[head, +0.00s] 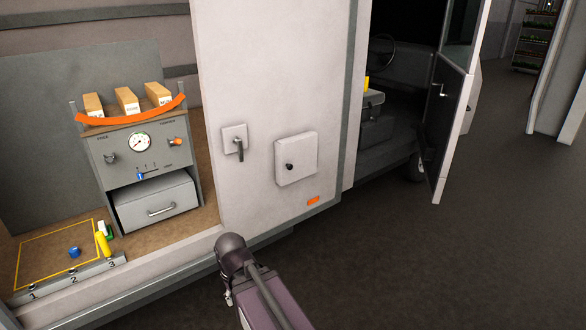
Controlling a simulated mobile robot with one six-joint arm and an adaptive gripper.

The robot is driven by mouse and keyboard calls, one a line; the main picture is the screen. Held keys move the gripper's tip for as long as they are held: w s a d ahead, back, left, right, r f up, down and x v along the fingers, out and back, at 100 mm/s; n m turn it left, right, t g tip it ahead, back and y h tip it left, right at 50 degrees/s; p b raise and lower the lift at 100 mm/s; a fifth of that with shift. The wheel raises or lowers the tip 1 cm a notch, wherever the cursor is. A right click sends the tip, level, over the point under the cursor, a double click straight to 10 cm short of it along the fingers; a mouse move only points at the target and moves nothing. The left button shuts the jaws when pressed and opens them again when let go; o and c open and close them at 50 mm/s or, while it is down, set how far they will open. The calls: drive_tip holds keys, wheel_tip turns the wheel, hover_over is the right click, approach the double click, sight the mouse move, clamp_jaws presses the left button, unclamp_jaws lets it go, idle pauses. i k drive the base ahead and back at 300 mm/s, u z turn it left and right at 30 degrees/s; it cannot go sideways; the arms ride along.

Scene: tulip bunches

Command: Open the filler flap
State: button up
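The filler flap (308,148) is a small pale square panel on the white side wall of the vehicle, right of centre in the head view. It has a round black knob (290,166) at its left side. The flap looks shut, lying close along the wall. Part of my arm rises from the bottom edge, below and left of the flap and apart from it. It ends in view at a dark rounded joint. I cannot make out my gripper's fingers in this view.
A dark lever handle on a square plate (229,133) is left of the flap. An orange marker (313,200) sits below it. Further left, an open bay holds a grey control cabinet (110,165). An open vehicle door (455,120) stands at right. The dark floor (430,260) is clear.

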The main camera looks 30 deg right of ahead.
sight(295, 156)
drive_tip(key=i, duration=0.85)
drive_tip(key=u, duration=0.05)
